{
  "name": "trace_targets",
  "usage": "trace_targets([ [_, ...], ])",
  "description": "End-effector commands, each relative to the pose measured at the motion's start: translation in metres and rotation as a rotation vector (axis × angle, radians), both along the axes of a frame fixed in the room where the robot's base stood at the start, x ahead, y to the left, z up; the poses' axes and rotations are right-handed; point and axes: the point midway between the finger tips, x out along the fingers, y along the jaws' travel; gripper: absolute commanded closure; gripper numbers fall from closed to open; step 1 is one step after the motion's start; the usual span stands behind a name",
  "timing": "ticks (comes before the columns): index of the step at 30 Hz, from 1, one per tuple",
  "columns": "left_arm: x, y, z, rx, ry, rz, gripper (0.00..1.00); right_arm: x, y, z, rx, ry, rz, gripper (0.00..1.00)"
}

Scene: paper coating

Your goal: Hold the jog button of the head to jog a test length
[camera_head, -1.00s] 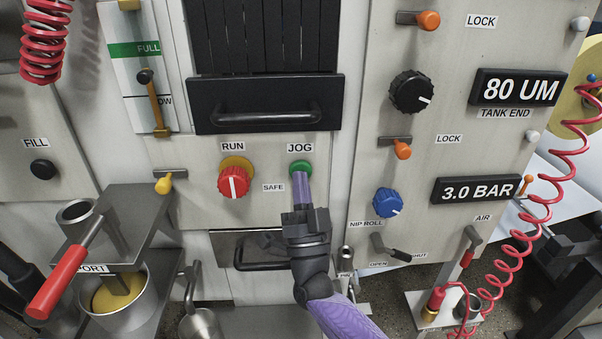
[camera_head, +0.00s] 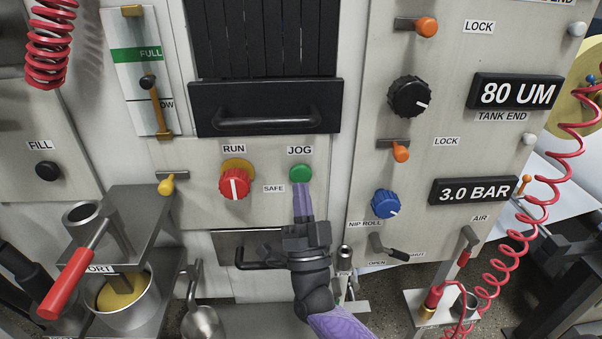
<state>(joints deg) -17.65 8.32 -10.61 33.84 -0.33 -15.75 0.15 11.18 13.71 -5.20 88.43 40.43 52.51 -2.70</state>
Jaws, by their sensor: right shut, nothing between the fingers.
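The green jog button (camera_head: 301,174) sits on the grey panel under the JOG label (camera_head: 300,150). My right gripper (camera_head: 302,187) comes up from below with its purple fingers together and nothing between them. The tips look apart from the button, though the depth is hard to judge. My left gripper is not seen.
The red RUN knob (camera_head: 234,183) is left of the button. A black drawer handle (camera_head: 266,118) is above, and another handle (camera_head: 258,258) lies beside my right wrist. The blue nip roll knob (camera_head: 385,203) and red coiled hose (camera_head: 515,235) are to the right.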

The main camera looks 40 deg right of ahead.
Motion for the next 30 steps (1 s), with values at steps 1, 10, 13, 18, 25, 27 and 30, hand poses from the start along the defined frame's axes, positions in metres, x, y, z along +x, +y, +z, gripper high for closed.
trace_targets([
  [1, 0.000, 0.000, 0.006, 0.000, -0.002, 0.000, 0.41, -0.004, 0.003, 0.004, 0.001, -0.001, 0.000, 1.00],
  [10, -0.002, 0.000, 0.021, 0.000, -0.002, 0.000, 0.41, -0.030, 0.018, 0.003, 0.001, -0.001, 0.000, 1.00],
  [13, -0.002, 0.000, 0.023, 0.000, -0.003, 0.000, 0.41, -0.035, 0.022, 0.003, 0.001, -0.001, 0.000, 1.00],
  [18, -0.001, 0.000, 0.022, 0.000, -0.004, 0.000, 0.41, -0.037, 0.023, 0.001, -0.001, 0.000, 0.001, 1.00],
  [25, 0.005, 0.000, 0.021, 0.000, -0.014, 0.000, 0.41, -0.037, 0.023, 0.001, -0.001, 0.000, 0.001, 1.00],
  [27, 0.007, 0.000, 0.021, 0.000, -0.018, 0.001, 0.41, -0.037, 0.023, 0.001, -0.001, -0.001, 0.000, 1.00],
  [30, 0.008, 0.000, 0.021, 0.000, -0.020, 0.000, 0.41, -0.037, 0.023, 0.001, -0.001, -0.001, 0.000, 1.00],
])
